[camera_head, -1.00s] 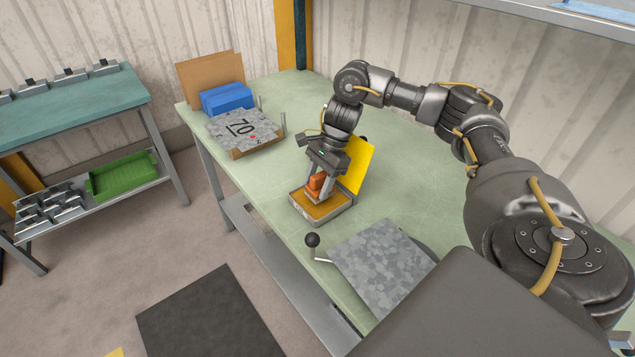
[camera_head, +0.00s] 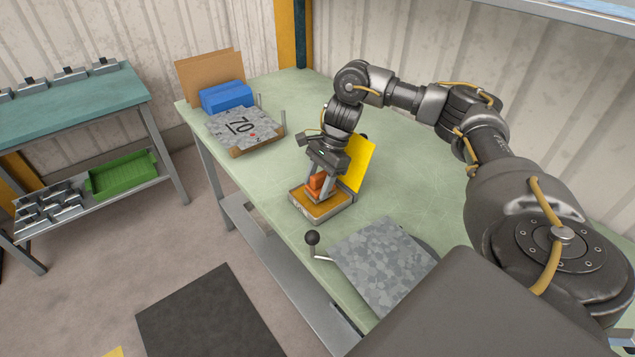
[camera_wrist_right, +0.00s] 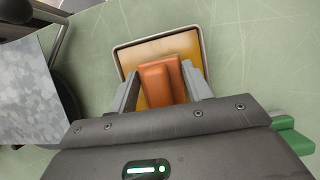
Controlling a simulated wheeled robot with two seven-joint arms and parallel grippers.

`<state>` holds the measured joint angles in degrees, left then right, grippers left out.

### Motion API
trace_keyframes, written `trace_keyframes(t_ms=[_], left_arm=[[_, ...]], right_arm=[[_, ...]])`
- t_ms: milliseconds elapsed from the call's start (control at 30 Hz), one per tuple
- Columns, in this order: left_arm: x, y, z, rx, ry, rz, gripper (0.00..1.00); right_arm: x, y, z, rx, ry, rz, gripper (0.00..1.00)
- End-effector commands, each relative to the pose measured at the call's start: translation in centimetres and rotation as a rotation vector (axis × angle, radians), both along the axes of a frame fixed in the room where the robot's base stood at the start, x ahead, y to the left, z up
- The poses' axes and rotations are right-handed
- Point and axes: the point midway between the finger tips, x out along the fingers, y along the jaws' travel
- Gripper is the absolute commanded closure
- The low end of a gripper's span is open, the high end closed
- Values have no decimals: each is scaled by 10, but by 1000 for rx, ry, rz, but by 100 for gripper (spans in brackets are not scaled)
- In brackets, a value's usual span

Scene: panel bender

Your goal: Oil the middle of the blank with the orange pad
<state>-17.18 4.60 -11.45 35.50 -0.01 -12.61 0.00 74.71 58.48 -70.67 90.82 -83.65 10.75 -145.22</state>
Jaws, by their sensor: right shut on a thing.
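The orange pad (camera_head: 315,182) is between the fingers of my right gripper (camera_head: 322,188), which is shut on it over a shallow metal tray (camera_head: 325,215) with amber oil in it. In the right wrist view the orange pad (camera_wrist_right: 165,82) sits between both fingers, inside the rim of the tray (camera_wrist_right: 122,50). I cannot tell whether it touches the tray floor. The blank (camera_head: 382,262), a grey mottled metal sheet, lies near the table's front edge. It also shows at the left of the right wrist view (camera_wrist_right: 28,95). My left gripper is not in view.
A black-knobbed lever (camera_head: 312,239) stands between tray and blank. A yellow panel (camera_head: 357,165) stands upright behind the tray. A stack of grey sheets marked 70 (camera_head: 243,128) and a blue block (camera_head: 227,98) are at the far left. The table's middle right is clear.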

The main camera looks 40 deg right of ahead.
Motion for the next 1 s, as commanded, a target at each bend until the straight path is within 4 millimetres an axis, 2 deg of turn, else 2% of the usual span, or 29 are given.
trace_keyframes(t_ms=[1000], left_arm=[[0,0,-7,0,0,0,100]], right_arm=[[0,0,-8,0,0,0,69]])
